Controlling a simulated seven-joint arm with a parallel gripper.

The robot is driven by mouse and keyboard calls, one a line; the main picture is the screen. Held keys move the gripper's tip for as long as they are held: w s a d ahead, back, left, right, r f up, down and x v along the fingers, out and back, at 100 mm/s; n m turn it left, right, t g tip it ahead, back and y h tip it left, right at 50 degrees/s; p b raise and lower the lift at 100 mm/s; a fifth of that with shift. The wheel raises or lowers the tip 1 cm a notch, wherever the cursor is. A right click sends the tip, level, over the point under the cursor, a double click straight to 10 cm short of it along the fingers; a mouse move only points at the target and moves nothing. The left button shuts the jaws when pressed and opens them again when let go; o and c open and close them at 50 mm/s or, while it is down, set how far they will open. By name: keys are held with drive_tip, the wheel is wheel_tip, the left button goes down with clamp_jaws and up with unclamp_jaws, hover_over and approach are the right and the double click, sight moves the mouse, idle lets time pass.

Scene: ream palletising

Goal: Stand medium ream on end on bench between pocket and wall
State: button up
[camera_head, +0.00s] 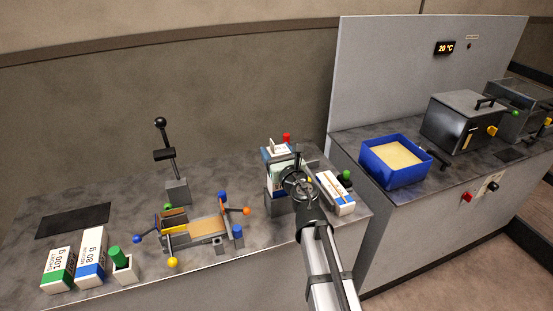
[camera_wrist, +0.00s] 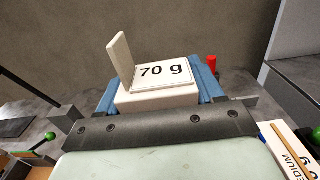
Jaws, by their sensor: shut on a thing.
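My gripper (camera_head: 281,170) is shut on a white and blue ream marked 70 g (camera_wrist: 160,72), which also shows in the head view (camera_head: 270,154). A thin white flap stands up from its top. Its size word and lower part are hidden. The ream is over the right end of the bench (camera_head: 120,222), close to a grey block (camera_head: 276,203); I cannot tell whether it touches the block or bench. A white ream with an orange stripe (camera_head: 335,193) lies just right of my gripper; its label reads MEDIUM in the wrist view (camera_wrist: 297,150).
A fixture with coloured knobs (camera_head: 205,228) and a black-knobbed lever (camera_head: 165,155) stand left of my gripper. Two reams, a green-banded one (camera_head: 58,265) and an 80 g one (camera_head: 91,255), stand at far left. A red-capped item (camera_head: 286,138) is behind. A blue tray (camera_head: 395,160) sits right.

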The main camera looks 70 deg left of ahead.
drive_tip(key=shift+r, duration=2.25)
drive_tip(key=shift+s, duration=0.1)
drive_tip(key=shift+s+a+f, duration=0.1)
drive_tip(key=shift+s+a, duration=0.1)
drive_tip(key=shift+s, duration=0.3)
drive_tip(key=a, duration=1.4)
drive_tip(key=shift+w+a, duration=0.15)
drive_tip(key=shift+a, duration=0.15)
wheel_tip(320, 180, down, 10)
drive_tip(key=shift+f, duration=0.2)
